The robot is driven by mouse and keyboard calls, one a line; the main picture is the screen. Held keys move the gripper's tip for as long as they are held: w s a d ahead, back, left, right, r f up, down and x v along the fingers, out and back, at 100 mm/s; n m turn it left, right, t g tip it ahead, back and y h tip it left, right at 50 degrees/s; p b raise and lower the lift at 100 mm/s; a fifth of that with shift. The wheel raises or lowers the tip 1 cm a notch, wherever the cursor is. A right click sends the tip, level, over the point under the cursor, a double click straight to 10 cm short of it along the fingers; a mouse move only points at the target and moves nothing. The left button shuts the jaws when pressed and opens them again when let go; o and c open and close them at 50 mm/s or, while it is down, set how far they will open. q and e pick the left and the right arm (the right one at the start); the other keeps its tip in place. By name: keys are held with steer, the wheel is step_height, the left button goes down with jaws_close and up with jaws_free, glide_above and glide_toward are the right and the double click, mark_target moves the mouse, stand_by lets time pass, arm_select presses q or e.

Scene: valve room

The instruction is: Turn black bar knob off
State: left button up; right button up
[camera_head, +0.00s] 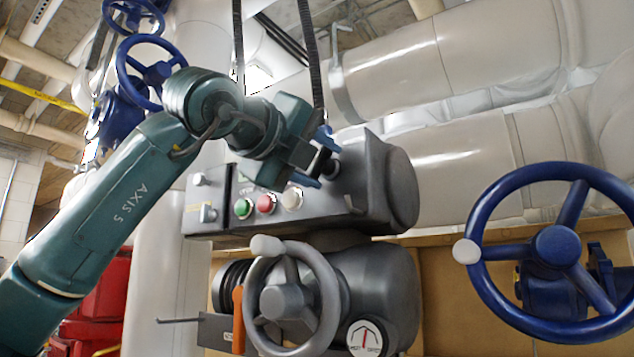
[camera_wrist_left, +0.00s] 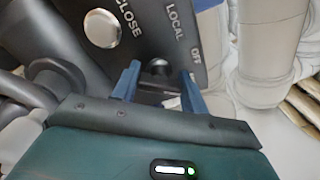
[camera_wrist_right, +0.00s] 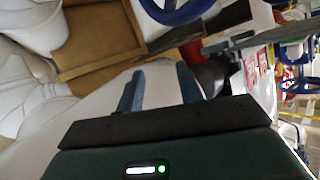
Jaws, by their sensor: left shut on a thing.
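The black bar knob (camera_head: 334,167) is on the right part of the dark grey control box (camera_head: 365,205) in the head view. In the left wrist view the knob (camera_wrist_left: 158,68) sits between the blue fingers, close to the printed words LOCAL and OFF. My left gripper (camera_head: 319,168) is shut on it, and the fingers (camera_wrist_left: 158,85) hide part of it. The knob's exact angle is hard to tell. My right gripper (camera_wrist_right: 160,88) shows only in its own wrist view, with its fingers apart and nothing between them.
Green (camera_head: 243,208), red (camera_head: 266,203) and pale (camera_head: 292,198) buttons sit left of the knob. A grey handwheel (camera_head: 327,305) and a round dial (camera_head: 365,338) are below. A large blue handwheel (camera_head: 557,247) stands right. Pale pipes (camera_head: 450,60) run behind.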

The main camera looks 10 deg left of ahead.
arm_select(q)
steer(key=n+b, duration=0.1)
steer(key=n, duration=0.1)
steer(key=n+b, duration=0.2)
steer(key=n, duration=0.1)
steer(key=shift+f+n+b, duration=0.2)
steer(key=shift+n+b, duration=0.4)
steer(key=shift+n, duration=0.4)
arm_select(e)
steer(key=shift+s+d+f+n+t, duration=0.1)
steer(key=shift+s+d+n+t, duration=0.2)
steer(key=shift+d+t, duration=0.3)
steer(key=shift+a, duration=0.15)
steer(key=shift+f, duration=0.2)
arm_select(q)
steer(key=o, duration=1)
steer(key=shift+r, duration=0.1)
